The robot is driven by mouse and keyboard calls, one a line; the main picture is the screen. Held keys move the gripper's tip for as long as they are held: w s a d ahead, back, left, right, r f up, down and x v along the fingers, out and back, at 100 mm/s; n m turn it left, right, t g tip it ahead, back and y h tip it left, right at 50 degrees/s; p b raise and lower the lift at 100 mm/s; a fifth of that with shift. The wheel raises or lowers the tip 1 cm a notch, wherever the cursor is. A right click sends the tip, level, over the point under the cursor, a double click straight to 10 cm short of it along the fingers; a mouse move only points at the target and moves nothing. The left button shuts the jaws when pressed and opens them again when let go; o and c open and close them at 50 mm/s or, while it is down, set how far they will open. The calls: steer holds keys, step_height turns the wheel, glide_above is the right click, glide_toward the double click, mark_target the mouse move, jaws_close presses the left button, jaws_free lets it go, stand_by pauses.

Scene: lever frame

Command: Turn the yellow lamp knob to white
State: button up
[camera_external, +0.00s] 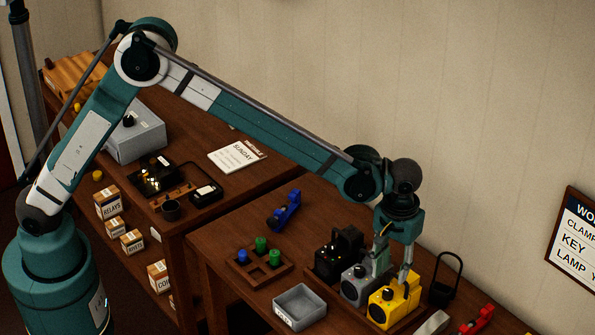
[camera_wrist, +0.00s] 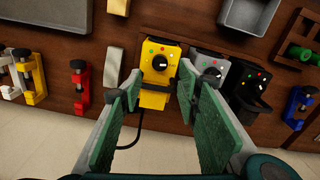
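The yellow lamp (camera_external: 402,303) stands near the right end of the front bench, with a round black knob (camera_external: 377,310) on its face. In the wrist view the yellow lamp (camera_wrist: 153,80) is between my fingers, and its knob (camera_wrist: 160,63) sits below small coloured dots. My gripper (camera_external: 393,272) points down just above and behind the yellow lamp. In the wrist view my gripper (camera_wrist: 160,76) is open, with a green-padded finger on each side of the lamp; nothing is gripped.
A grey lamp (camera_external: 353,287) stands close beside the yellow one, partly behind a finger in the wrist view, and a black lamp (camera_external: 333,262) stands beyond it. A grey tray (camera_external: 300,305), a peg rack (camera_external: 285,266), a blue clamp (camera_external: 285,210) and a red clamp (camera_external: 480,318) are on the bench.

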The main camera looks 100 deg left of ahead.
mark_target(389, 290)
steer(key=shift+f, duration=3.8)
steer(key=shift+c, duration=0.2)
steer(key=c, duration=0.8)
